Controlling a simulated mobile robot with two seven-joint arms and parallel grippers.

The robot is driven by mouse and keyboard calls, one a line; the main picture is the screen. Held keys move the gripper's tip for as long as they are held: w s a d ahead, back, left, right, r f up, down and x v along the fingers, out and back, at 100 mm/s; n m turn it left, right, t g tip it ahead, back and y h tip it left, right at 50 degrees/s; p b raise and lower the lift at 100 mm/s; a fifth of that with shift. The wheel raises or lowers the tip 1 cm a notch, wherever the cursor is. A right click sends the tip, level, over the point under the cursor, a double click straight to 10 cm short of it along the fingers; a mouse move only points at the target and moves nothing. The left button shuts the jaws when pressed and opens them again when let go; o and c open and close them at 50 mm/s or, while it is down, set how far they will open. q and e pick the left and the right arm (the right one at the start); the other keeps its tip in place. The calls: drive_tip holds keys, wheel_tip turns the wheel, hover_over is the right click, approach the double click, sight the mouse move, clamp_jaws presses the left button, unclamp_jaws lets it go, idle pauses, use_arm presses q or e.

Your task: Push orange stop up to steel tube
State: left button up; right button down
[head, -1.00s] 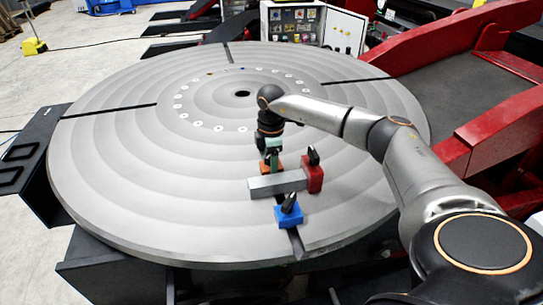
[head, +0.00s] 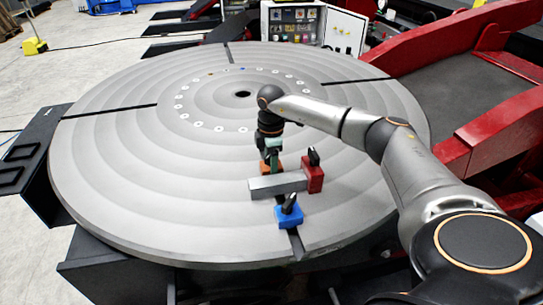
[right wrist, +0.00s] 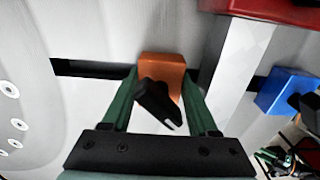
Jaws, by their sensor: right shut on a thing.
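The orange stop (head: 265,168) sits in a slot of the round table, on the far side of the steel tube (head: 277,185). In the right wrist view the orange stop (right wrist: 163,66), with a black lever on top, is between the green fingers of my right gripper (right wrist: 160,78), which is shut on it. A narrow gap shows between the stop and the tube (right wrist: 238,65). My right gripper (head: 273,158) points down in the head view and partly hides the stop. My left gripper is not in view.
A red block (head: 312,178) with a black lever stands at the tube's right end. A blue stop (head: 289,214) with a black lever is on the tube's near side, in the same slot. The grey round table (head: 130,180) is clear to the left.

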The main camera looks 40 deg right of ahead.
drive_tip(key=shift+s+f, duration=0.1)
idle(0.3)
drive_tip(key=shift+w+d, duration=0.15)
drive_tip(key=shift+w, duration=0.1)
idle(0.5)
drive_tip(key=shift+s+p, duration=0.1)
drive_tip(key=shift+p, duration=0.3)
drive_tip(key=shift+w+d, duration=0.1)
drive_tip(key=shift+w, duration=0.15)
idle(0.4)
drive_tip(key=shift+s, duration=0.1)
